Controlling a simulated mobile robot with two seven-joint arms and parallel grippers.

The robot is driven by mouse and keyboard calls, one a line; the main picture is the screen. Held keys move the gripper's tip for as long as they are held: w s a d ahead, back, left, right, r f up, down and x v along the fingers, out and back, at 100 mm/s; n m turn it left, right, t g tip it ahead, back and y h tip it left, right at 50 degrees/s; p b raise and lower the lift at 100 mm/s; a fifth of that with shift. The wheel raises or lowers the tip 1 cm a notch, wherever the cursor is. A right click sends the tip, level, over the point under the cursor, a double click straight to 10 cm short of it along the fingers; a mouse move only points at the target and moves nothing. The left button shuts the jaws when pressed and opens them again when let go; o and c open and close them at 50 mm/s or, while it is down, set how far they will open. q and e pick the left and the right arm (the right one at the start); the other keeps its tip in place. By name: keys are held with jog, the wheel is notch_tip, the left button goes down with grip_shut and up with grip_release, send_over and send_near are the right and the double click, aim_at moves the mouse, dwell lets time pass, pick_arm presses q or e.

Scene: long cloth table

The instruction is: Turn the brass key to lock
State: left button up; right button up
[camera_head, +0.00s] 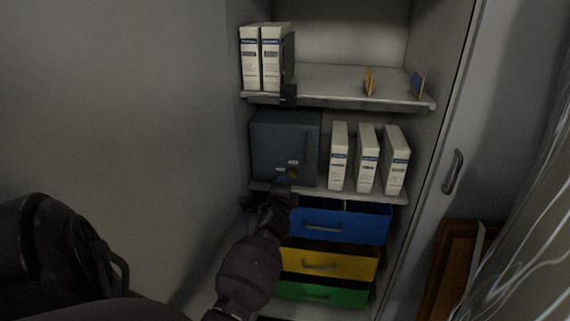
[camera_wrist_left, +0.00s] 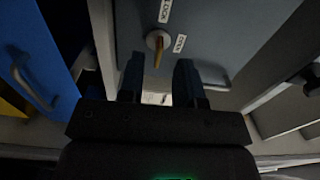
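A brass key (camera_wrist_left: 158,44) sits in the front of a blue-grey safe (camera_head: 270,140) on the middle shelf. In the left wrist view its bow points down toward my fingers, and two small white labels are beside it. In the head view the key (camera_head: 293,171) is small, low on the safe's door. My left gripper (camera_wrist_left: 160,82) is open, its two fingers apart just short of the key, with the key in line with the gap. No contact shows. In the head view my left gripper (camera_head: 284,188) is dark and partly unclear in front of the safe's lower edge. My right gripper is not in view.
White binders (camera_head: 367,158) stand right of the safe, and more binders (camera_head: 262,57) are on the upper shelf. Blue (camera_head: 345,222), yellow (camera_head: 335,264) and green (camera_head: 325,294) drawers are below. An open cabinet door (camera_head: 440,150) is at right; a wall is at left.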

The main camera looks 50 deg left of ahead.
pick_arm(q)
jog(key=v, duration=0.6)
jog(key=shift+p, duration=0.3)
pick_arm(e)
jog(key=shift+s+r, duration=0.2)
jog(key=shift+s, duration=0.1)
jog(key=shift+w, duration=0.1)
pick_arm(q)
jog(key=s+d+n+t+h+p, duration=0.25)
jog(key=d+n+h, duration=0.5)
jog(key=d, duration=0.65)
jog(key=s+d+f+g+h+p, duration=0.1)
jog(key=s+d+f, duration=0.2)
jog(key=s, duration=0.5)
jog(key=s+d+f+g+h+p, duration=0.1)
jog(key=s+d, duration=0.3)
jog(key=s, duration=0.4)
jog(key=s+d+f+n+g+h+p, duration=0.1)
jog(key=s+d+f+g+h+p, duration=0.1)
jog(key=s, duration=0.7)
notch_tip(320, 180, down, 3)
jog(key=shift+d+r+g+p, duration=0.15)
jog(key=shift+d+g+p, duration=0.3)
jog(key=shift+d+g, duration=0.35)
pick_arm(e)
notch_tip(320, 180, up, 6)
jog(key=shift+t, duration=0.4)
